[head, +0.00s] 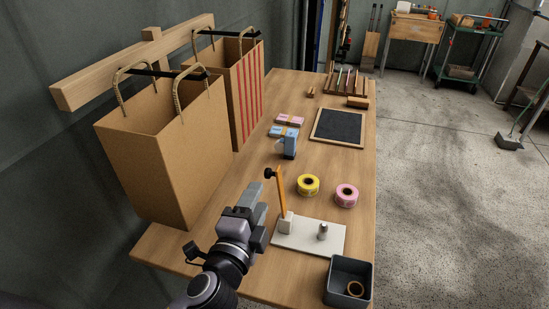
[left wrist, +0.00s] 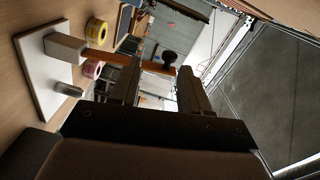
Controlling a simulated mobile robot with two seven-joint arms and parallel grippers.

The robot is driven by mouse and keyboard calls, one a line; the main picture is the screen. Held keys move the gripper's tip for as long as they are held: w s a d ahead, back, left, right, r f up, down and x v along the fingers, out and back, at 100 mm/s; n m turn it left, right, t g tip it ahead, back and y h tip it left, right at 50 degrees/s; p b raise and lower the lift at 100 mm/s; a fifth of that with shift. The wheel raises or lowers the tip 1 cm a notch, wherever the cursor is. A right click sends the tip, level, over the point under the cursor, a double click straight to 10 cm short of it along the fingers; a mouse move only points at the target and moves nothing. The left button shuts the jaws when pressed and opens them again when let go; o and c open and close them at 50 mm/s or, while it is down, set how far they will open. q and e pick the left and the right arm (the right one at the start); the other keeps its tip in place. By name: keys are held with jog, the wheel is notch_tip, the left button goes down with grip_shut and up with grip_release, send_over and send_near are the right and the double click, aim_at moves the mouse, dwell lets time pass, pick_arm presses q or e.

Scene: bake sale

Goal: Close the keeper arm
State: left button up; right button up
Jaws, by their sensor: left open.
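The keeper arm (head: 282,192) is an orange bar standing nearly upright from a white block (head: 286,222) on a white base plate (head: 306,241). A black knob (head: 269,173) sticks out near its top. A short metal post (head: 323,232) stands at the plate's other side. My left gripper (head: 263,212) is open, just left of the keeper arm. In the left wrist view, the keeper arm (left wrist: 100,57) runs from the block toward my open fingers (left wrist: 160,78), and the knob (left wrist: 169,57) shows beyond the gap between them. I see no contact. My right gripper is out of view.
Yellow (head: 308,185) and pink (head: 347,195) tape rolls lie behind the plate. A grey bin (head: 349,278) holding a ring stands at the front right. Paper bags (head: 165,155) stand on the left.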

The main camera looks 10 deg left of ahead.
aim_at(266, 177)
pick_arm(q)
jog(key=shift+w+r+m, duration=0.3)
jog(key=shift+w+r, duration=0.35)
jog(key=shift+r, duration=0.05)
jog(key=shift+w+d+f+p, duration=0.1)
jog(key=shift+w+p, duration=0.15)
jog(key=shift+w, duration=1.35)
jog(key=shift+w+d+p, duration=0.1)
jog(key=shift+w+p, duration=0.15)
jog(key=shift+w, duration=1.3)
jog(key=shift+c, duration=0.3)
grip_shut()
